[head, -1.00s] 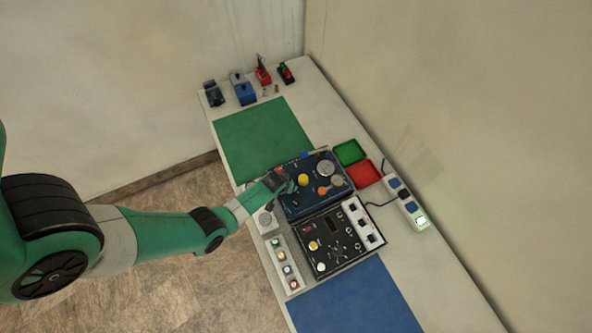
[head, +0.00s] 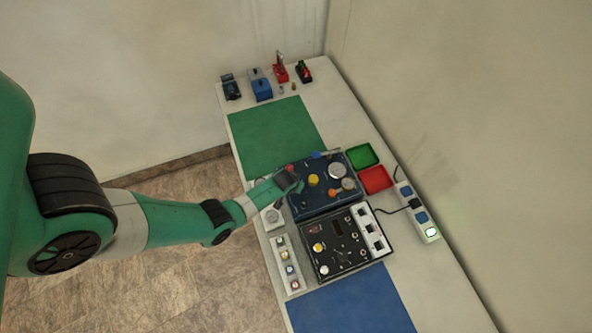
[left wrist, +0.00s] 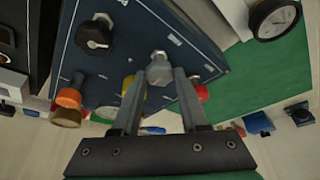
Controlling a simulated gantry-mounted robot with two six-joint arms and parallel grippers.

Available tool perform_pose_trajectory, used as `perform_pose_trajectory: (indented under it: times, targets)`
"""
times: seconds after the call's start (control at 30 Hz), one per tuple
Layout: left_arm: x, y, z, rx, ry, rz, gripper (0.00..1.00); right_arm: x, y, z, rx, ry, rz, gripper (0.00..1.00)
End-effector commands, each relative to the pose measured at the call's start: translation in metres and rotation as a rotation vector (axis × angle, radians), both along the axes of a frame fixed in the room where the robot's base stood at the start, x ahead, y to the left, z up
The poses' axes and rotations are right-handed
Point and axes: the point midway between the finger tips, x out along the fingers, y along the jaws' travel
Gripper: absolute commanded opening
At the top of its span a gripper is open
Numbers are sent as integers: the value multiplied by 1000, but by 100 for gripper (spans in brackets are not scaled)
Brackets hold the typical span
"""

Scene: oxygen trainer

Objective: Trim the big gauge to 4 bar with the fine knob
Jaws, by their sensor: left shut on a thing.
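The blue trainer panel (head: 327,205) lies on the bench, and my left gripper (head: 289,180) is over its left part. In the left wrist view the two fingers (left wrist: 160,78) close around a small grey knob (left wrist: 159,66) on the panel (left wrist: 125,40); I take it as the fine knob. A white round gauge with a black rim (left wrist: 273,18) stands beyond the panel's edge at the top right; its reading is too small to tell. In the head view a large pale disc (head: 338,171) shows on the panel. My right gripper is not in view.
A black hex knob (left wrist: 94,35), a yellow knob (head: 314,180) and an orange knob (left wrist: 69,97) stand close by on the panel. A black panel (head: 345,240) adjoins it. Green (head: 363,155) and red (head: 375,179) trays lie beyond. The green mat (head: 275,135) is clear.

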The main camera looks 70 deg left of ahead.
Motion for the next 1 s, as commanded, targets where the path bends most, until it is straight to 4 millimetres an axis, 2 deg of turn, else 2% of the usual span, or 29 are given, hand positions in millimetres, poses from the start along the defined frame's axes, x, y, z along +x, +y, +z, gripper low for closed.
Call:
perform_pose_trajectory:
  times: [0.37, 1.0]
  targets:
    - [-1, 1, 0, -1, 1, -120, 0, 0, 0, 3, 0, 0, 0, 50]
    - [-2, 4, -1, 0, -2, -621, 0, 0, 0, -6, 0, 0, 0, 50]
